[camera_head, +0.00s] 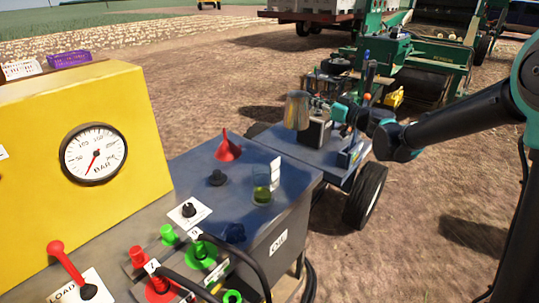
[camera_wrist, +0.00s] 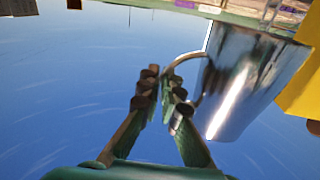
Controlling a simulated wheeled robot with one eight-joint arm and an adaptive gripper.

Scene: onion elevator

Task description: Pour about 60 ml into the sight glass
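The sight glass (camera_head: 262,184) stands on the blue-grey top of the grey cabinet, with greenish liquid in its lower part. A shiny metal jug (camera_head: 298,111) is to its upper right in the head view, over the small cart. My gripper (camera_head: 322,108) is at the jug's right side, well apart from the sight glass. In the wrist view the jug (camera_wrist: 245,80) is large at the right. My gripper's fingers (camera_wrist: 163,85) are close together around its curved handle (camera_wrist: 186,59). The jug's contents are hidden, and I cannot tell whether it touches the deck.
Red and green fittings with hoses (camera_head: 201,250) are in front. The yellow gauge panel (camera_head: 90,135) rises at left. The blue cart deck (camera_head: 290,148) lies behind.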

